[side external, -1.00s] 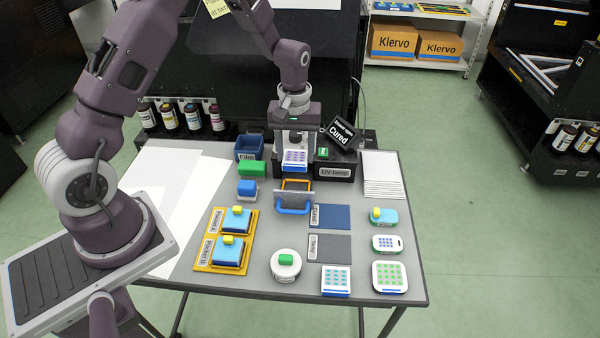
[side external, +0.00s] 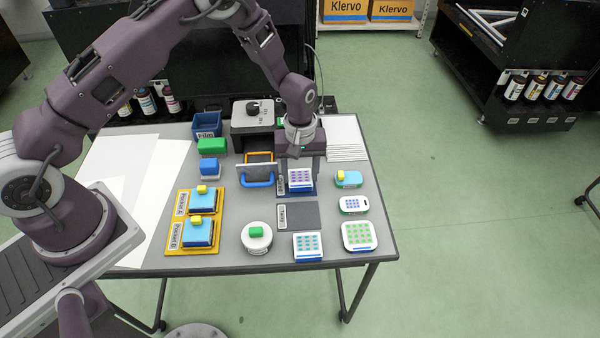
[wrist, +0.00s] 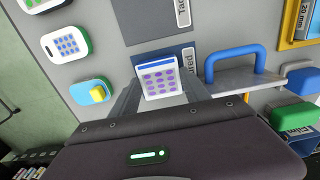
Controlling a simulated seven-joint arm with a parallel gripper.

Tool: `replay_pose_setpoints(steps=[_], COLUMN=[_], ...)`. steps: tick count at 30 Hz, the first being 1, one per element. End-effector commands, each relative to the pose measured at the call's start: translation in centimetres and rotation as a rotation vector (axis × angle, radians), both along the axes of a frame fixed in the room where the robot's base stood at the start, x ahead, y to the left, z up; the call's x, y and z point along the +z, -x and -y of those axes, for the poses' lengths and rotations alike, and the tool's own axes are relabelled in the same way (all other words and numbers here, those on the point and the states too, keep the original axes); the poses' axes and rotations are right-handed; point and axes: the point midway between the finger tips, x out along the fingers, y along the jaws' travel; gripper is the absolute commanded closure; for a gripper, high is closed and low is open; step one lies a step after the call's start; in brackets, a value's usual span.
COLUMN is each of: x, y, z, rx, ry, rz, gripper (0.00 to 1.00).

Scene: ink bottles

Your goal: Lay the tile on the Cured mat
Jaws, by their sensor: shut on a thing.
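The tile (side external: 300,178) is white with purple dots and a blue lower edge. My gripper (side external: 299,170) is shut on it, with a finger at each side. In the wrist view the tile (wrist: 160,78) is between the fingers, dotted face showing. The dark blue Cured mat (wrist: 146,56) lies under the tile, mostly covered by it and the gripper. Its label, partly hidden, shows beside it in the wrist view (wrist: 188,60). I cannot tell whether the tile touches the mat.
The grey Tacky mat (side external: 303,215) lies just in front of the Cured mat. A blue-handled frame (side external: 257,175) stands close on the left. A blue-and-yellow piece (side external: 348,179) and dotted white tiles (side external: 359,236) sit at the right. Pocket trays (side external: 186,241) are further left.

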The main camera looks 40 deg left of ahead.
Motion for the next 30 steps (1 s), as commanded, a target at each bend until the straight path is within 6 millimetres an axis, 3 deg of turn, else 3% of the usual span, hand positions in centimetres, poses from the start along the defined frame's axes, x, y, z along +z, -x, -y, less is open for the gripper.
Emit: replay_pose_setpoints(steps=[10, 11, 13, 14, 23, 26, 30], x=[-0.6, -0.6, -0.6, -0.6, -0.4, 1.0, 4.9], y=[0.0, 0.0, 0.0, 0.0, 0.0, -0.1, -0.2], z=[0.0, 0.0, 0.0, 0.0, 0.0, 0.0, 0.0], rx=[0.0, 0.0, 0.0, 0.0, 0.0, 0.0, -0.001], ry=[-0.001, -0.001, 0.0, 0.0, 0.0, 0.0, 0.0], rz=[0.001, 0.001, 0.001, 0.001, 0.001, 0.004, 0.007], gripper=[0.75, 0.4, 0.26, 0.24, 0.24, 0.24, 0.24])
